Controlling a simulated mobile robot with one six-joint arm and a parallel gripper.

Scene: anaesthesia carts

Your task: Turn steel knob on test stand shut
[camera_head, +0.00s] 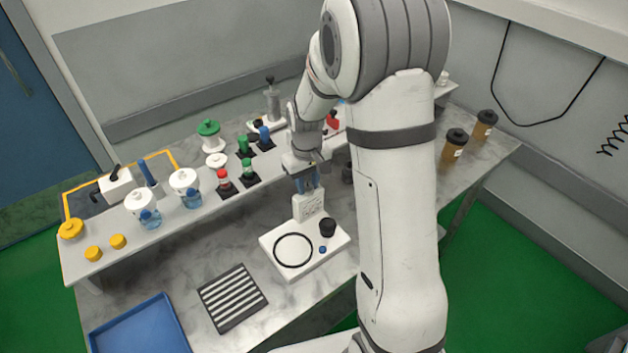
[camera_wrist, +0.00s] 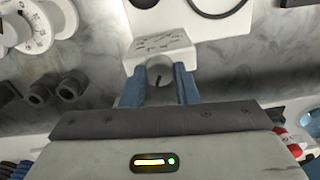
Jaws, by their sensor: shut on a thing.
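In the head view my gripper (camera_head: 307,183) points down at the top of an upright white block (camera_head: 308,206). The block stands at the back of a white base plate (camera_head: 335,240) with a black ring on it. In the wrist view my gripper's blue fingers (camera_wrist: 158,88) stand on either side of a small greyish knob (camera_wrist: 158,75) with a dark line on it, beside the printed white block (camera_wrist: 160,45). The fingers are shut on this knob, which I take for the steel knob. Its sides are hidden by the fingers, and its exact angle is hard to read.
A raised shelf behind carries white-lidded jars (camera_head: 185,183), a green-topped item (camera_head: 208,130) and small coloured-cap bottles. A striped black mat (camera_head: 232,297) and a blue tray (camera_head: 140,325) lie at the front left. Brown bottles (camera_head: 454,145) stand at the right.

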